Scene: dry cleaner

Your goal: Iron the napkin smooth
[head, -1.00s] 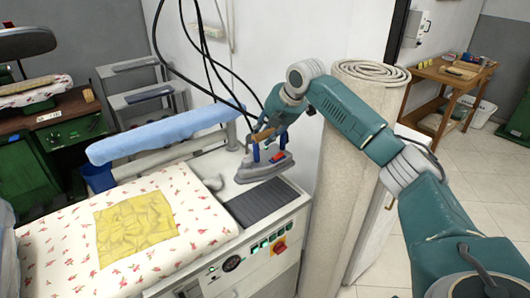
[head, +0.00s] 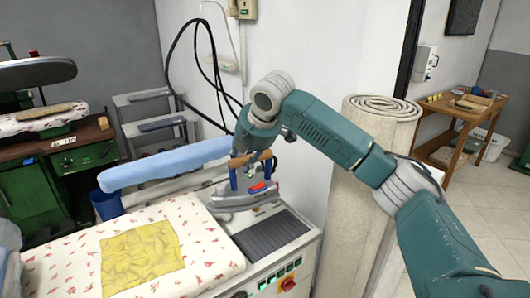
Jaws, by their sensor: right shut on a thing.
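The yellow napkin (head: 142,257) lies wrinkled on the padded ironing surface (head: 205,262), which has a white cover with red flowers. My right gripper (head: 250,165) is shut on the handle of the iron (head: 240,197). The gripper's fingers are partly hidden by the arm and the iron. The iron is at the back right of the pad, beside the dark ribbed rest (head: 272,233), to the right of and behind the napkin. I cannot tell whether its sole touches anything. My left gripper is not in view.
A blue padded sleeve arm (head: 165,163) runs behind the pad. Black cables (head: 196,75) hang above the iron. A rolled cream carpet (head: 362,190) stands at the right of the station. A grey shelf (head: 150,110) and a wooden table (head: 462,120) stand further back.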

